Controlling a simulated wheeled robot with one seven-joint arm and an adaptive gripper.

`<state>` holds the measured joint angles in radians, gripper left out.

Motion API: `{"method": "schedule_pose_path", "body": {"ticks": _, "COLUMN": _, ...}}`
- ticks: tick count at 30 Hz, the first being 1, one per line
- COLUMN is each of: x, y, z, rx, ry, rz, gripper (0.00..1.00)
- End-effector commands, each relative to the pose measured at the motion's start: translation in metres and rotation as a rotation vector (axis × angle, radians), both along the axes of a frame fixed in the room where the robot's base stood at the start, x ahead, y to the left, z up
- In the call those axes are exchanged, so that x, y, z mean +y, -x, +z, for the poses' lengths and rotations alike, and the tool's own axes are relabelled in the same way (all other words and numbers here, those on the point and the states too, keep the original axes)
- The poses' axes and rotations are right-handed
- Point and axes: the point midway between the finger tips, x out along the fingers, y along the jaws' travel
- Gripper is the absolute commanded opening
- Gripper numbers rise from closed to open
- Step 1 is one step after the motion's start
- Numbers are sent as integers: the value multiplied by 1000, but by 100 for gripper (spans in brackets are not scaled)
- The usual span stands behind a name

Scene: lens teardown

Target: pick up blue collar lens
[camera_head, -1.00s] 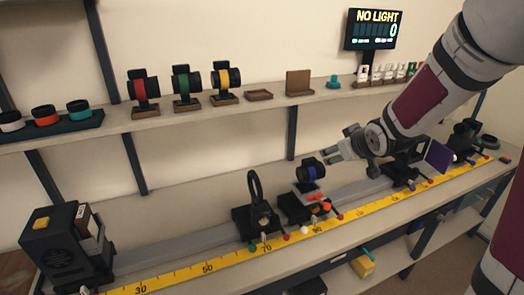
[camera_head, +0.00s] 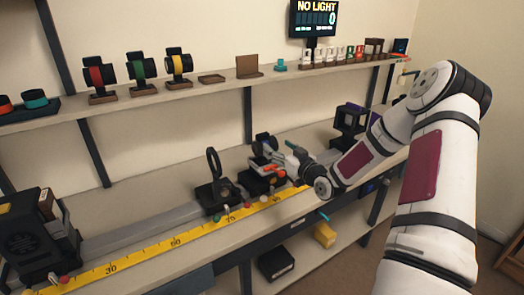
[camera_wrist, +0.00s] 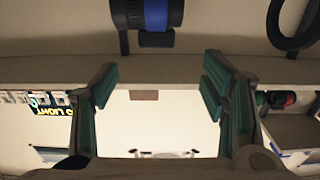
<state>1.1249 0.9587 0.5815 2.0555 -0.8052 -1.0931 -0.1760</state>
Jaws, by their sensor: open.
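The blue collar lens (camera_head: 264,142), a black barrel with a blue band, sits on a holder (camera_head: 264,180) on the bench rail. In the wrist view the lens (camera_wrist: 150,14) is at the top edge, with its blue band on the right part of the barrel. My gripper (camera_head: 281,156) is open and empty, close to the lens on its right and near side. In the wrist view both fingers of my gripper (camera_wrist: 158,80) are spread apart, with the lens beyond the tips. My gripper partly hides the holder in the head view.
A ring mount (camera_head: 214,170) stands just left of the lens. A yellow ruler (camera_head: 150,248) runs along the bench front. Red (camera_head: 94,76), green (camera_head: 139,68) and yellow (camera_head: 178,61) collar lenses stand on the shelf above. A black box device (camera_head: 38,232) is at the left end.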

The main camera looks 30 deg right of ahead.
Motion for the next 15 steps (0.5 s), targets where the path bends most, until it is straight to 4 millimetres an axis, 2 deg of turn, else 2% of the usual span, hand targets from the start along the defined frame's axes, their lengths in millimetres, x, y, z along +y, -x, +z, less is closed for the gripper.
{"method": "schedule_pose_path", "body": {"ticks": 1, "x": 2, "y": -11, "z": 0, "rx": -2, "ry": -1, "rz": 2, "gripper": 67}}
{"method": "schedule_pose_path", "body": {"ticks": 6, "x": 2, "y": -42, "z": 0, "rx": 1, "ry": 0, "rz": 1, "gripper": 67}}
{"method": "schedule_pose_path", "body": {"ticks": 9, "x": 3, "y": -54, "z": 0, "rx": 1, "ry": 0, "rz": 2, "gripper": 67}}
{"method": "schedule_pose_path", "body": {"ticks": 15, "x": 2, "y": -66, "z": 0, "rx": 2, "ry": 0, "rz": 1, "gripper": 67}}
